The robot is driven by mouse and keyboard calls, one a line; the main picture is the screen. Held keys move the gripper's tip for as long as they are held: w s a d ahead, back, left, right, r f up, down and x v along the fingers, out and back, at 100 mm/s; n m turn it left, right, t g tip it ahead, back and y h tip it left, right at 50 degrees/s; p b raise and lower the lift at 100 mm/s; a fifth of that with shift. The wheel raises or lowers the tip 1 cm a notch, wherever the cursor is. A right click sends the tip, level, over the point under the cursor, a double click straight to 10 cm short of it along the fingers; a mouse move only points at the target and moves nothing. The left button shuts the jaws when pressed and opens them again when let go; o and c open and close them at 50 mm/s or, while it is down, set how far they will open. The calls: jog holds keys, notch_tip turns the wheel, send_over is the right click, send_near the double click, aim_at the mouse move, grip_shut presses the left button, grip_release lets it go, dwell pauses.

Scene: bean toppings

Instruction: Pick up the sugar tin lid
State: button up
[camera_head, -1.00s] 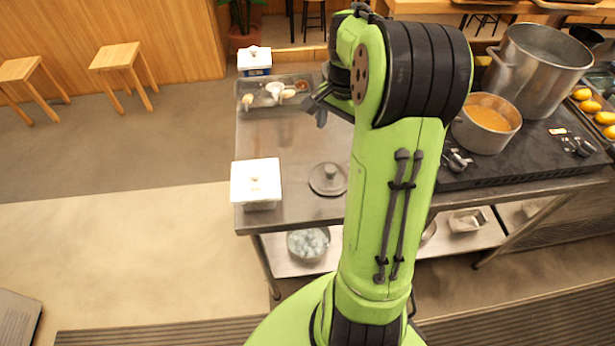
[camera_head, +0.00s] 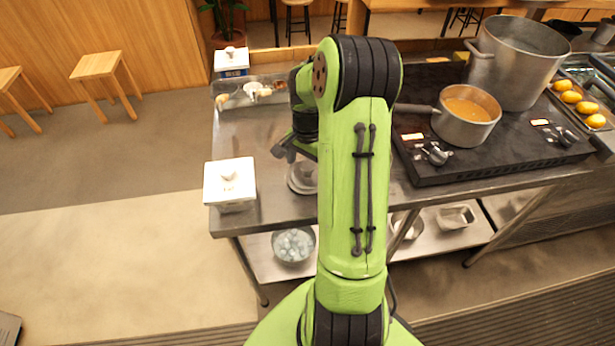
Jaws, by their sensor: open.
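A round grey lid with a knob (camera_head: 299,186) lies on the steel table, its right side hidden by my arm. A white square tin with a knobbed lid (camera_head: 229,180) stands at the table's near left corner. Another white lid with a knob (camera_head: 231,60) covers a blue-marked tin (camera_head: 231,72) at the far left end. I cannot tell which of these is the sugar tin lid. My gripper (camera_head: 289,153) is open, in line with the round lid's far edge in this view. Its right part is hidden behind my arm, and its height is unclear.
A topping tray (camera_head: 219,90) sits at the table's far end. On the right are a hob with a saucepan of orange liquid (camera_head: 467,116) and a tall steel pot (camera_head: 515,62). The steel table (camera_head: 245,130) is clear between tray and near tin.

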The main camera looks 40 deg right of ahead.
notch_tip(320, 180, down, 2)
jog(key=shift+f, duration=0.1)
jog(key=c, duration=0.9)
jog(key=shift+c, duration=0.2)
jog(key=shift+s+a, duration=0.1)
